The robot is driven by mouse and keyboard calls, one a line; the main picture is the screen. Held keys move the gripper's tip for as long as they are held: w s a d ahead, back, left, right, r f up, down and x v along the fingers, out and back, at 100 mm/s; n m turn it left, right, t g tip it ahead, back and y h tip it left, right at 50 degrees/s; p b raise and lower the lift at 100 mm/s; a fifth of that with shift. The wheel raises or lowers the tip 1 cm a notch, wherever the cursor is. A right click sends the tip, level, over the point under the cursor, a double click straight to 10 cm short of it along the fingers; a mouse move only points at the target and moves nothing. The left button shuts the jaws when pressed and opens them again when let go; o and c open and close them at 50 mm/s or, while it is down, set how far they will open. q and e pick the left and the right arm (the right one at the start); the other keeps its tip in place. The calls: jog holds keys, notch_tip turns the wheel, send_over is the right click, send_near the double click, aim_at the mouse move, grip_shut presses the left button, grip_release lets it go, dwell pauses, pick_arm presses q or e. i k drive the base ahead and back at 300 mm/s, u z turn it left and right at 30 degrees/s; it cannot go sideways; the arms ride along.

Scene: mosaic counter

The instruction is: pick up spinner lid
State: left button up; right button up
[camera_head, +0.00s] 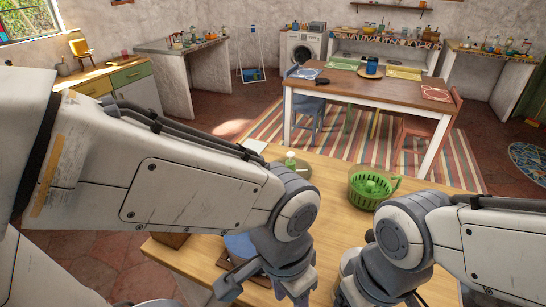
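The spinner lid looks to be the flat round grey-green disc (303,169) with a pale knob, lying on the wooden counter beyond my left arm. My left forearm and wrist hide part of it. The green spinner basket (372,187), with a handle at its right, stands to the right of it. My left gripper (264,291) points down over the near side of the counter, well short of the lid, with its fingers apart and nothing seen between them. My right gripper (380,298) is low at the bottom edge, nearer than the basket; its fingertips are cut off.
A blue item (240,246) and a dark brown board lie under my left gripper. A pale round item (349,262) is partly hidden by my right gripper. The counter (330,222) is clear between the wrists. A dining table (385,90) stands beyond.

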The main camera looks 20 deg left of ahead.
aim_at(302, 168)
jog(key=z, duration=2.6)
jog(key=k, duration=0.5)
jog(key=u, duration=2.25)
jog(key=i, duration=0.5)
jog(key=u, duration=0.1)
